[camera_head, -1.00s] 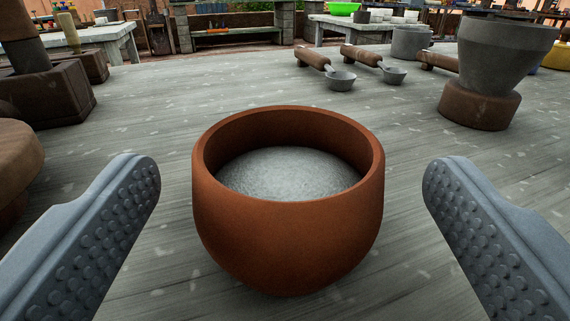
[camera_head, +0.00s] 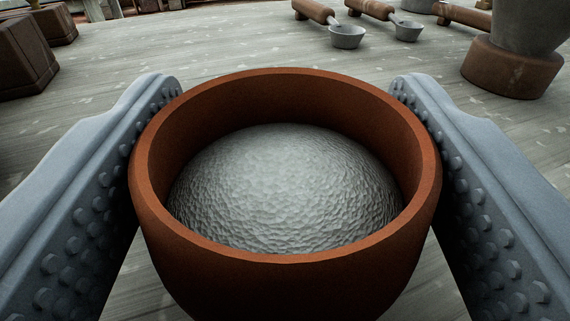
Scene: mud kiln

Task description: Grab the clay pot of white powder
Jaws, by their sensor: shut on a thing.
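The clay pot (camera_head: 285,285) is round and reddish-brown with a thick rim. A mound of white-grey powder (camera_head: 285,190) sits inside it, below the rim. My gripper (camera_head: 286,95) has one studded grey finger on each side of the pot. The fingers are shut on the pot's outer walls, left and right, with their tips reaching near its far side. The pot stands upright. Its underside is hidden, so I cannot tell whether it still touches the table.
The grey wooden table (camera_head: 230,45) is clear just beyond the pot. Two ladles (camera_head: 347,36) (camera_head: 407,30) with wooden handles lie farther back. A grey vessel on a brown base (camera_head: 512,68) stands at the right. Brown blocks (camera_head: 22,60) stand at the far left.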

